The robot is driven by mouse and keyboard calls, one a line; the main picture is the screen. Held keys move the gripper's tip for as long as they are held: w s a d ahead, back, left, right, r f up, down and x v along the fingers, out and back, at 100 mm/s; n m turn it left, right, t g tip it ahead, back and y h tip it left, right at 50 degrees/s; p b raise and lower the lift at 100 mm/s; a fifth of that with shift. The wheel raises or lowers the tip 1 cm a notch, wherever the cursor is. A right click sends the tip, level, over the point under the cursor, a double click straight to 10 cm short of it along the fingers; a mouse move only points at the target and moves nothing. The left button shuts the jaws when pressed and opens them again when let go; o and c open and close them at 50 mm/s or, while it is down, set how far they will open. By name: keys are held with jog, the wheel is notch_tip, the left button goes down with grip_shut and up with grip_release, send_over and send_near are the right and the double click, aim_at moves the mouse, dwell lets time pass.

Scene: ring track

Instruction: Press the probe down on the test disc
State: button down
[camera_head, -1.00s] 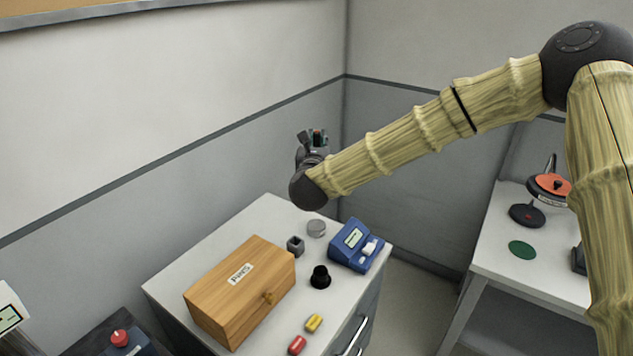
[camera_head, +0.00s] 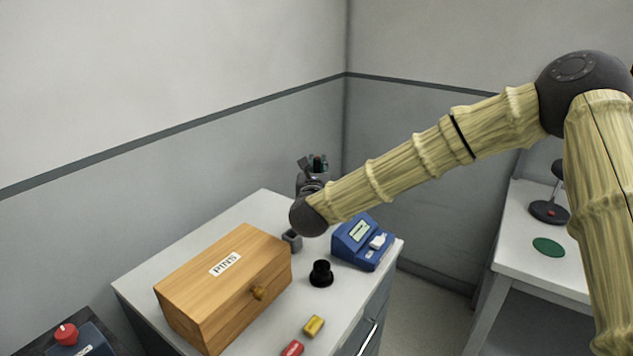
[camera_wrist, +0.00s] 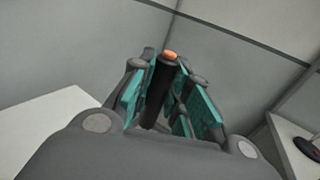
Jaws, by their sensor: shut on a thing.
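My gripper (camera_head: 316,168) is above the back of the white cabinet top, with its fingers pointing up. In the wrist view, my gripper (camera_wrist: 165,95) is shut on a dark rod with an orange end, which looks like the probe (camera_wrist: 158,95). The probe stands nearly upright between the teal finger pads. The grey disc seen earlier on the cabinet top, likely the test disc, is hidden now behind my wrist. A blue meter (camera_head: 352,246) with a small screen and a white part stands to the right of that place.
The cabinet top (camera_head: 262,203) also holds a wooden PINS box (camera_head: 215,290), a small grey block (camera_head: 292,240), a black knob-like piece (camera_head: 321,273), and yellow (camera_head: 314,326) and red (camera_head: 292,349) pieces. A second table (camera_head: 515,225) with a green disc (camera_head: 548,247) stands at right. Walls close the back.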

jog(key=shift+a+f, duration=0.1)
jog(key=shift+f, duration=0.25)
jog(key=shift+f+b, duration=0.8)
jog(key=shift+f, duration=2.05)
jog(key=shift+f+b, duration=0.5)
jog(key=shift+f, duration=0.05)
jog(key=shift+r, duration=0.1)
jog(key=shift+r+p, duration=0.6)
jog(key=shift+r, duration=2.85)
